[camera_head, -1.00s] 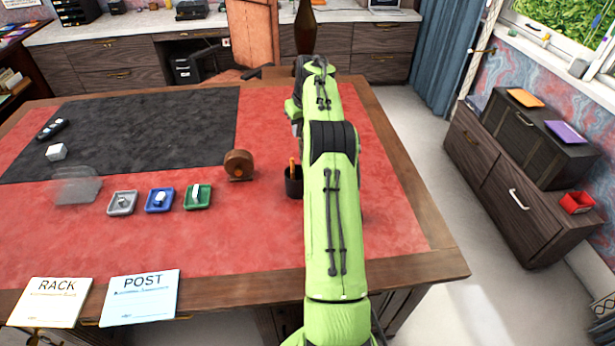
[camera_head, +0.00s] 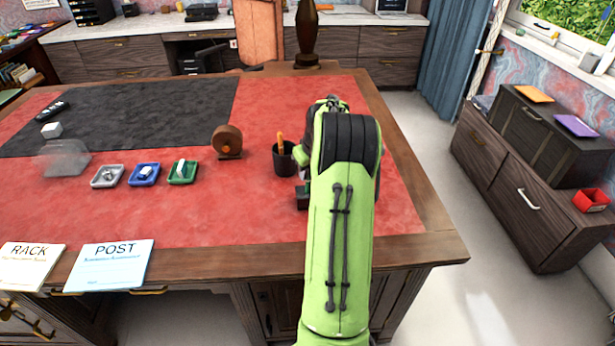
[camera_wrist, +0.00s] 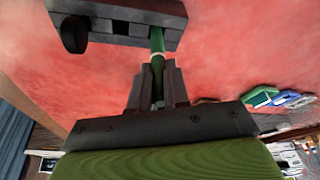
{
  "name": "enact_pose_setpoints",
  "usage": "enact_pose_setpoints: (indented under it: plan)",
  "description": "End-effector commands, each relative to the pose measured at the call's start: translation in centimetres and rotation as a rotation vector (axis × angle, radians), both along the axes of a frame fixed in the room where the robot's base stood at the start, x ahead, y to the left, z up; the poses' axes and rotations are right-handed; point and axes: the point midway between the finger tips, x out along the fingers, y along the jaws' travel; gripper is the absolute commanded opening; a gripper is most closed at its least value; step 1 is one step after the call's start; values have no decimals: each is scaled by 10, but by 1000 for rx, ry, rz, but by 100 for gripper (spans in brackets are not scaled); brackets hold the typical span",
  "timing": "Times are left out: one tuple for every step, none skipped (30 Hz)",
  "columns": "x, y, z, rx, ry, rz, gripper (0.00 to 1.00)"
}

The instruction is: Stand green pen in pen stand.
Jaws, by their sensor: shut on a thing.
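The green pen (camera_wrist: 157,42) shows in the wrist view between the fingertips of my gripper (camera_wrist: 157,70). The gripper is shut on it. The pen's far end meets a dark grey slotted block (camera_wrist: 118,18) with a black knob; I cannot tell whether it sits in the block or passes behind it. My arm hides the gripper and green pen there. The cup is just left of my arm.
A brown round desk item (camera_head: 227,141) stands left of the cup. Grey (camera_head: 108,177), blue (camera_head: 144,175) and green (camera_head: 182,173) trays lie further left. POST (camera_head: 111,265) and RACK (camera_head: 30,266) cards lie at the front edge.

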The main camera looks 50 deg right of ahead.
Motion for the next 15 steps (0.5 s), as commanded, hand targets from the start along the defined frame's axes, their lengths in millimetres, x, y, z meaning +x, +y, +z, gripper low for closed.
enact_pose_setpoints:
  plan:
    - [0, 0, -2, -1, -1, 0, 0]
    - [0, 0, -1, -1, -1, 0, 0]
    - [0, 0, 0, -2, -1, 1, 0]
    - [0, 0, 0, -2, 0, 1, 0]
    - [0, 0, 0, -2, -2, 0, 0]
    - [0, 0, 0, -1, -1, 0, 0]
    - [0, 0, 0, -1, -1, 0, 0]
    - [0, 0, -1, -2, 0, 1, 0]
    - [0, 0, -3, -1, -1, 1, 0]
    - [0, 0, -4, -1, -1, 1, 0]
    - [0, 0, -4, -1, -1, 1, 17]
    - [0, 0, -4, 0, -1, 0, 23]
    - [0, 0, -3, 0, -1, 0, 28]
    - [0, 0, -3, 0, -1, 0, 32]
    - [0, 0, -3, 0, -1, 0, 39]
